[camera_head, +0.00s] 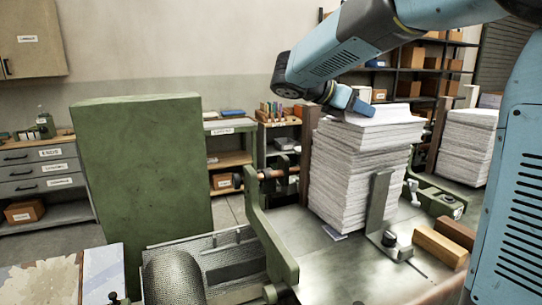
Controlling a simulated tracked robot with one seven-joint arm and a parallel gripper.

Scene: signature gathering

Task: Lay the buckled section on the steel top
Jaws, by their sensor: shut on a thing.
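A tall stack of white paper sections (360,175) stands on the grey steel top (335,268). The topmost section (385,116) looks slightly bent and raised at its left end, and still lies on or just above the stack; I cannot tell which. The fingertips are partly hidden by the gripper body. Which section is the buckled one is not otherwise marked.
An upright metal bracket (380,208) stands against the stack's front. Wooden blocks (440,248) lie at the right. A green machine frame (268,235) with a roller (173,276) stands left. The steel top is bare in front of the stack. Another paper stack (468,145) is behind right.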

